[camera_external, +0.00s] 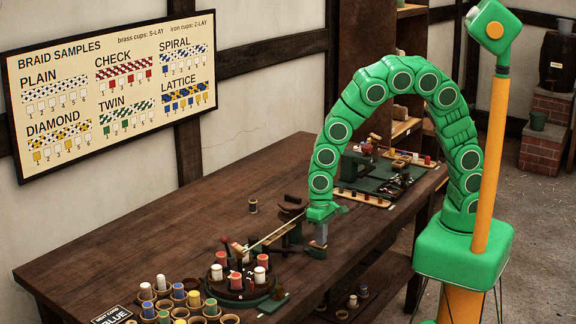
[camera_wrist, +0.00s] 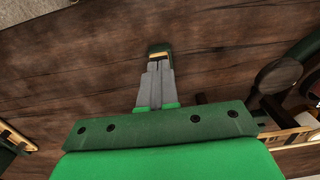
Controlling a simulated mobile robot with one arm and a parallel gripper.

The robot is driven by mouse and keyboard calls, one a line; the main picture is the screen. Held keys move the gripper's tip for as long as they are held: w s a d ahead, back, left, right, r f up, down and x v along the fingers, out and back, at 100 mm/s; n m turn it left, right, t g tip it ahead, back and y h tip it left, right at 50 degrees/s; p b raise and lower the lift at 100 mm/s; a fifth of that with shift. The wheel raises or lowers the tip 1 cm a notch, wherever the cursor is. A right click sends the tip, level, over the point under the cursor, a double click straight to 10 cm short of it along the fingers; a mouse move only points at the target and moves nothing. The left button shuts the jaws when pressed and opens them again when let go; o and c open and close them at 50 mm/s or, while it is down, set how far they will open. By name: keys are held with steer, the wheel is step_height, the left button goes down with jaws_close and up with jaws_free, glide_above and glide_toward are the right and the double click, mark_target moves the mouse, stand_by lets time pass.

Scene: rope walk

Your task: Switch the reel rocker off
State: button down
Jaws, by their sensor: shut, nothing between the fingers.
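My gripper (camera_external: 321,240) points down over the front part of the long wooden table, its grey fingers closed together. In the wrist view the fingers (camera_wrist: 155,72) reach a small dark green block with a pale face (camera_wrist: 158,48), which looks like the reel rocker. The same block (camera_external: 315,252) shows under the fingertips in the external view. The fingertips seem at or very near it; contact cannot be told. The fingers hide part of it, and which way it is tipped cannot be told. A dark wooden reel stand (camera_external: 292,207) stands just left of my gripper.
A braiding disc with red and white bobbins (camera_external: 238,279) stands left, joined by pale cords toward the reel stand. Several cups with coloured bobbins (camera_external: 180,302) stand at the near left. A green mat (camera_external: 375,178) with tools lies beyond my arm. The table's middle left is mostly clear.

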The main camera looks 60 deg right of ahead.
steer(key=shift+s+d+f+t, duration=0.1)
steer(key=shift+s+f+t, duration=0.3)
steer(key=shift+f, duration=0.1)
steer(key=shift+s+d+f, duration=0.25)
steer(key=shift+s+f, duration=0.2)
steer(key=shift+s, duration=0.2)
steer(key=shift+w, duration=0.15)
steer(key=shift+w+d, duration=0.15)
steer(key=shift+w, duration=0.45)
steer(key=shift+w+r, duration=0.15)
steer(key=shift+w, duration=0.05)
steer(key=shift+w+r, duration=0.25)
step_height(320, 180, up, 15)
steer(key=s+a, duration=0.1)
